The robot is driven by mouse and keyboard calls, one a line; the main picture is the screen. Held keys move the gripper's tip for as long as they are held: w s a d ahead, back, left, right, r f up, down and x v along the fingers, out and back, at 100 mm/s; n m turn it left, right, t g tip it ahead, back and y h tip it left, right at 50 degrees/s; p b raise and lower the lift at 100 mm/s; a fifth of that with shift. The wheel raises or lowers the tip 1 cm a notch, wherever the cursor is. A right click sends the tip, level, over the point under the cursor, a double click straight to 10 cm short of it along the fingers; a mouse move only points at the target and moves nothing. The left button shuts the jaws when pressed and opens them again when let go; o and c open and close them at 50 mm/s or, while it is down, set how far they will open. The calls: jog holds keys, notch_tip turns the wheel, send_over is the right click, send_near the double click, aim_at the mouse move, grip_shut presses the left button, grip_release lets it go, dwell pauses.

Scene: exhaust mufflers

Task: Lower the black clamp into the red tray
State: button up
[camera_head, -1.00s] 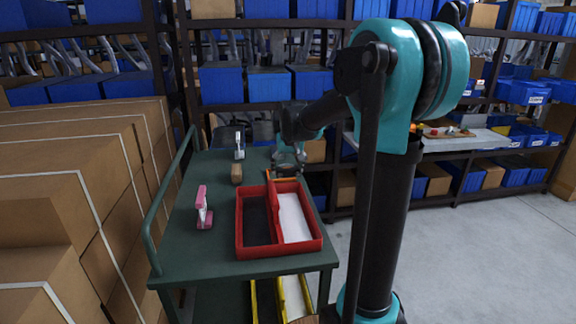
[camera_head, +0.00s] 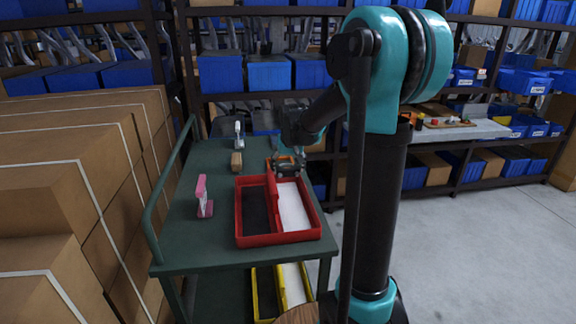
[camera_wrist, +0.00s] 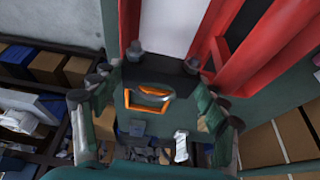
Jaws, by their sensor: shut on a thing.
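The red tray (camera_head: 280,238) lies on a green cart, with a dark left compartment and a white right one split by a red divider. My gripper (camera_head: 288,166) is at the tray's far edge, by the white compartment. In the wrist view my gripper (camera_wrist: 160,100) is shut on the black clamp (camera_wrist: 160,78), which has an orange loop on it. The clamp lies across the near end of the white compartment in that view; whether it touches the tray I cannot tell. In the head view the clamp is mostly hidden by my gripper.
On the cart (camera_head: 190,250) stand a pink-and-white clamp (camera_head: 203,197), a wooden block (camera_head: 237,163) and a light grey clamp (camera_head: 239,134). A cart rail (camera_head: 150,210) and stacked cartons (camera_head: 70,200) are at left. Shelves with blue bins stand behind. Open floor is at right.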

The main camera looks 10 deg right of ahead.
jog(key=shift+f, duration=1.35)
jog(key=o, duration=1.4)
jog(key=shift+r, duration=0.1)
